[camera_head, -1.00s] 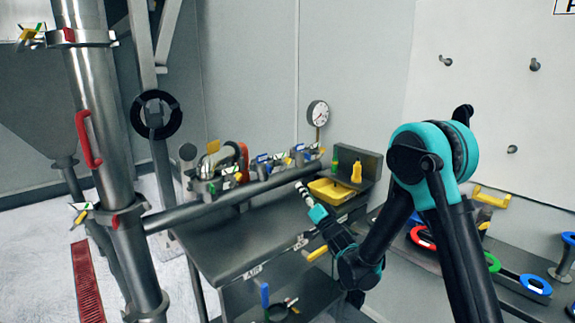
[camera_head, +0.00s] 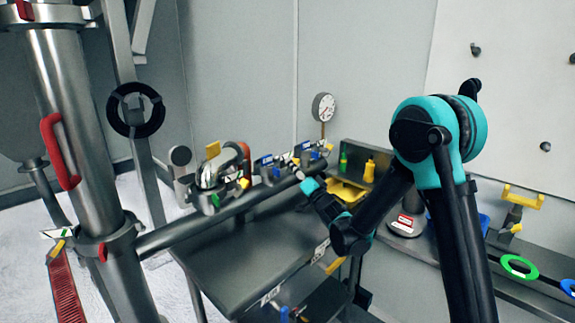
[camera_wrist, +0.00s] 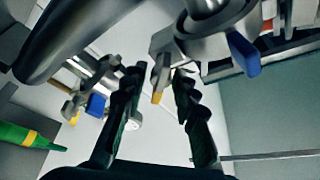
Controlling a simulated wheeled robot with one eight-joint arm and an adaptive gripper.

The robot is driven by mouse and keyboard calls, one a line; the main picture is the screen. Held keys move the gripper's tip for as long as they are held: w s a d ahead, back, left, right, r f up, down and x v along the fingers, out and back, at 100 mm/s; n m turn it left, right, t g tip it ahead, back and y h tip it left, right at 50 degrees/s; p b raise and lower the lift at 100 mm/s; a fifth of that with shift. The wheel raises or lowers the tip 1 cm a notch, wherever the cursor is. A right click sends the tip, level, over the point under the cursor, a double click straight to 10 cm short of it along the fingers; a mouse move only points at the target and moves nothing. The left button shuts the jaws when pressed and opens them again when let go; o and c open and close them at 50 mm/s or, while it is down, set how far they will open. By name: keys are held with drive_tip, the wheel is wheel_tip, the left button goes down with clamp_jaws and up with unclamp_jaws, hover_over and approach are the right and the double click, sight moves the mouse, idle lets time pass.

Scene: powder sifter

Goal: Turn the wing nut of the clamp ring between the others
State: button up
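A thick steel pipe (camera_head: 75,130) stands at the left in the head view. A clamp ring (camera_head: 100,242) with a red part and a green, white and yellow wing nut (camera_head: 57,245) sits low on it. Another clamp ring (camera_head: 52,14) is at the top, cut by the picture edge. My gripper (camera_head: 300,175) is at the bench's fittings, well right of this pipe. In the wrist view my gripper (camera_wrist: 157,82) is open, its dark fingers apart. A yellow-tipped metal lever (camera_wrist: 157,90) shows between them; I cannot tell its depth.
A horizontal pipe (camera_head: 210,220) runs from the column across the bench (camera_head: 240,265). Fittings with blue and yellow handles (camera_head: 265,162), a gauge (camera_head: 323,107) and a yellow tray (camera_head: 345,192) stand behind it. A black handwheel (camera_head: 135,110) is at the back.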

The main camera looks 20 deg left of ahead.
drive_tip(key=shift+w+a+r, duration=0.1)
drive_tip(key=shift+w+a, duration=0.05)
clamp_jaws()
